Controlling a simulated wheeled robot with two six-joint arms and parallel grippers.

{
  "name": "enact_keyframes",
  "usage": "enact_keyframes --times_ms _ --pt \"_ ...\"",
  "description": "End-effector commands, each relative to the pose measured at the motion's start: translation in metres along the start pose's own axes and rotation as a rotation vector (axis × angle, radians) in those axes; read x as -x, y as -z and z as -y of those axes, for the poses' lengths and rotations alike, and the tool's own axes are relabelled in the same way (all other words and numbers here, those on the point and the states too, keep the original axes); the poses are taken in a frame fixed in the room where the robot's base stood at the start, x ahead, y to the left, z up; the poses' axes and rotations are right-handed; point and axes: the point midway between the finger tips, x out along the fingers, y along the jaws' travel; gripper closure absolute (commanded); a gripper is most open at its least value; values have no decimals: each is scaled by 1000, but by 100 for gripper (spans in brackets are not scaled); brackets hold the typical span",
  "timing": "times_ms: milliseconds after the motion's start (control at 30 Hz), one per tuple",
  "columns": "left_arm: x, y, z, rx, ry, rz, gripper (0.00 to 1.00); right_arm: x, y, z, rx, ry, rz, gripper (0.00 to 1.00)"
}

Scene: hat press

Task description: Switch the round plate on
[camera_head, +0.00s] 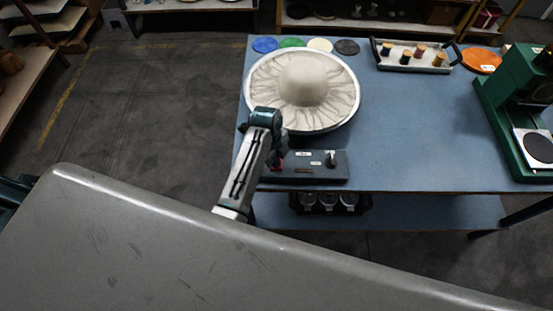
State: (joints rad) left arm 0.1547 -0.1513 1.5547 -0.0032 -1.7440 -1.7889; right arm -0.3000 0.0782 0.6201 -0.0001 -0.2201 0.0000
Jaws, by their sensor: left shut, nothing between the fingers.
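The round plate (268,82) is a large pale disc with a raised dome (303,80) in its middle, on the left part of the blue table. In front of it is a dark control box (315,166) with small labels and a knob (331,159) at its right. A small red part (277,165) shows at the box's left end, partly hidden by my left arm. My left gripper (276,157) is shut and empty, at the left end of the box; I cannot tell whether it touches the red part. My right gripper is not in view.
Coloured discs (291,43) lie behind the plate. A tray with thread spools (413,56) stands at the back, an orange disc (481,60) beside it. A green machine (506,100) stands at the right. The blue table (415,135) is clear in the middle. A grey surface fills the foreground.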

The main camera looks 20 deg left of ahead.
Motion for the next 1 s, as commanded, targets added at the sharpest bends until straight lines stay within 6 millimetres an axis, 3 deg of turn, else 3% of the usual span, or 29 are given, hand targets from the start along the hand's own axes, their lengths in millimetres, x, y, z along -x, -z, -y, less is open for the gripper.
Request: enact_keyframes --times_ms 367,1000 --pt "27 4 0 0 1 0 100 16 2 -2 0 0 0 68" --pt "69 11 0 0 1 0 100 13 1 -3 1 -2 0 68"
